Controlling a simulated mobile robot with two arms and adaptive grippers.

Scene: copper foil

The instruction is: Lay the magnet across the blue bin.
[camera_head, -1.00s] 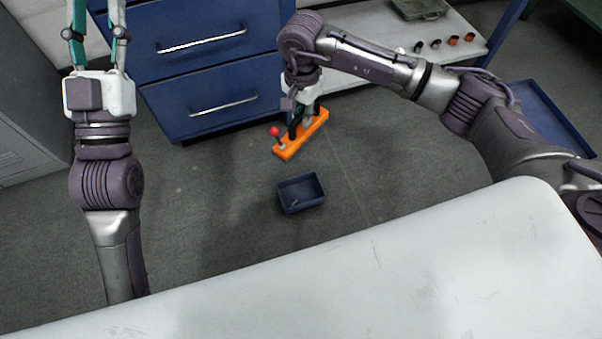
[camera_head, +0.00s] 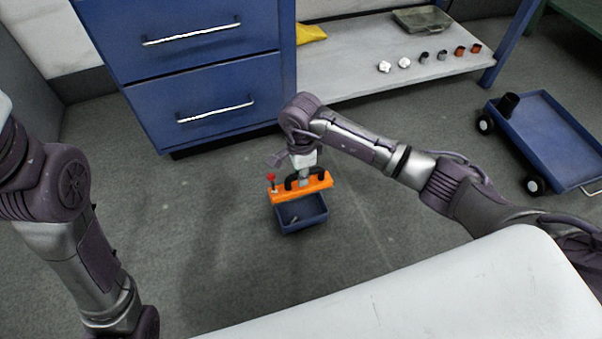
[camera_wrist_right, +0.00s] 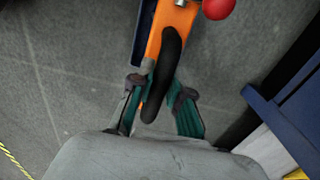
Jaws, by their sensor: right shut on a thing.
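The magnet (camera_head: 318,187) is an orange bar with a black handle and a red knob at its left end. My right gripper (camera_head: 304,180) is shut on its handle; in the right wrist view the gripper's teal fingers (camera_wrist_right: 158,92) stand either side of the black handle, with the orange bar (camera_wrist_right: 174,28) beyond. The small blue bin (camera_head: 303,226) sits on the floor, and a small item lies inside. The bar appears over the bin's far rim, running left to right; I cannot tell whether they touch. My left gripper is out of view.
A blue drawer cabinet (camera_head: 195,85) stands behind. A low shelf (camera_head: 350,82) holds several small parts and a grey-green case (camera_head: 422,20). A blue wheeled cart (camera_head: 550,130) is at the right. Floor around the bin is clear.

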